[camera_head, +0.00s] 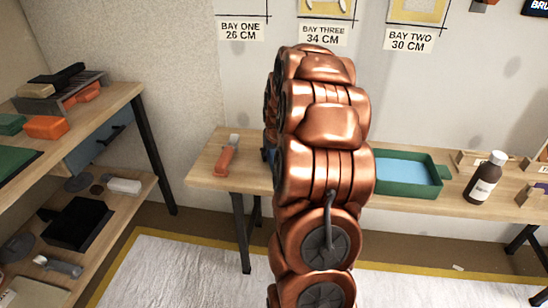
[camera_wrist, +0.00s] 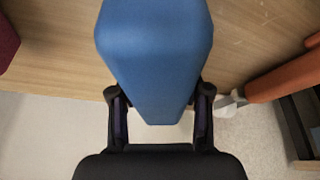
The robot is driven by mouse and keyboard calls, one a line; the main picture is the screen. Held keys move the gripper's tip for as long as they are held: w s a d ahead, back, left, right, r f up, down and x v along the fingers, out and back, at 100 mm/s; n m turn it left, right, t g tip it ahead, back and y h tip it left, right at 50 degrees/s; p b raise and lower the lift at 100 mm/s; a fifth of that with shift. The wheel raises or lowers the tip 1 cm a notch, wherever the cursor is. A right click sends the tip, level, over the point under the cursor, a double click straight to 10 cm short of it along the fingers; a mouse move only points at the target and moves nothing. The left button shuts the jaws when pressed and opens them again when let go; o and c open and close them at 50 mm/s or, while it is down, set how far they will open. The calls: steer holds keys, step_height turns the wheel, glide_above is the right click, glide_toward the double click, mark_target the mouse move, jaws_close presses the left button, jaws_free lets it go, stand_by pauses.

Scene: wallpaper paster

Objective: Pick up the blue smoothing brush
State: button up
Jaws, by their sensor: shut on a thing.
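The blue smoothing brush (camera_wrist: 155,45) fills the upper middle of the wrist view, its blue body large and close to the camera. My gripper (camera_wrist: 158,92) is shut on it, with one dark finger on each side of its narrowing near end. The brush's bristles cannot be made out. I cannot tell whether the brush touches the wooden table (camera_head: 207,177).
An orange-handled tool (camera_head: 225,161) lies on the table to the left. A green tray (camera_head: 438,172) with blue inside and a brown bottle (camera_head: 485,178) stand to the right. A wooden shelf unit (camera_head: 125,95) with several items is at far left.

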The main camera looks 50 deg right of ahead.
jaws_close()
steer(key=shift+r+p, duration=0.5)
steer(key=shift+r, duration=1.75)
steer(key=shift+s+a+f, duration=0.1)
steer(key=shift+s+a, duration=0.3)
steer(key=shift+s, duration=0.2)
steer(key=s+a+r+p, duration=0.1)
steer(key=s+a, duration=0.7)
steer(key=s, duration=0.3)
steer(key=shift+s+a+p, duration=0.3)
steer(key=shift+a+p, duration=0.1)
steer(key=shift+r, duration=0.1)
